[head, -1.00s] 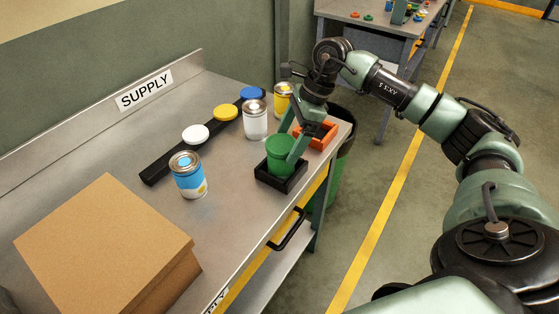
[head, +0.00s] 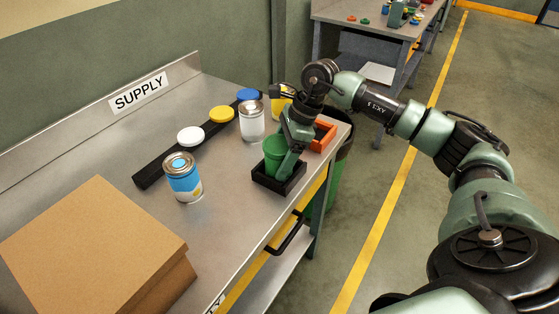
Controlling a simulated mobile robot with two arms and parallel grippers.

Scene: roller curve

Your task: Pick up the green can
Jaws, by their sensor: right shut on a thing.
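The green can (head: 272,152) is upright in the small black square tray (head: 264,181) near the front edge of the supply bench. My right gripper (head: 286,158) comes down from above and is shut on the green can, with a green finger along its right side. The gripper hides the can's right part. The can's foot is hidden by the tray wall, so I cannot tell whether it touches the tray floor. My left gripper is not in view.
A white can (head: 252,122), a yellow can (head: 280,108) and a blue can (head: 184,178) stand nearby. A black strip (head: 150,174) holds white, yellow and blue lids. An orange tray (head: 323,137) is just right of the gripper. A cardboard box (head: 95,240) fills the bench's near left.

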